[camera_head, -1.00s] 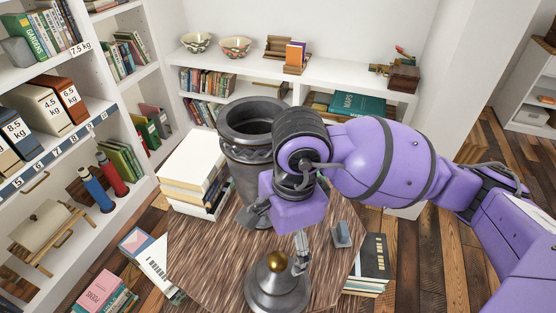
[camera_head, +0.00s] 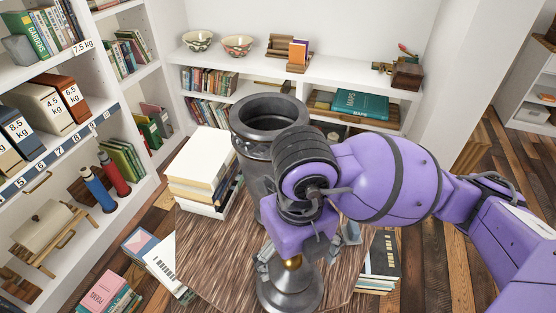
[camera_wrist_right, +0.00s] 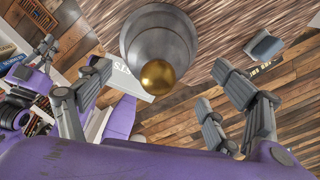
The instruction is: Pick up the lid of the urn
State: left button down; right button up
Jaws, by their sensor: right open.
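The urn's lid (camera_head: 290,291) is a dark grey cone-like piece with a gold knob (camera_wrist_right: 158,77), upright on the wooden table. The dark grey urn (camera_head: 252,150) stands open just behind it, partly hidden by my right arm. My right gripper (camera_head: 296,258) is right over the lid, fingers pointing down. In the right wrist view the open fingers of this gripper (camera_wrist_right: 157,88) stand on both sides of the knob, with a gap on each side. Purple and grey parts at the left edge of that view look like my left gripper (camera_wrist_right: 35,70); its opening is unclear.
A stack of books (camera_head: 200,165) stands left of the urn. A small grey block (camera_head: 351,231) lies on the table (camera_head: 215,255) right of the lid. Dark books (camera_head: 381,258) are beyond the table's right edge. Shelves (camera_head: 120,215) line the left and back. The table's front left is bare.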

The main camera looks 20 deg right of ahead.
aim_at(290, 271)
jog(key=f, duration=0.6)
jog(key=shift+a, duration=0.3)
jog(key=shift+r, duration=0.1)
jog(key=c, duration=2.1)
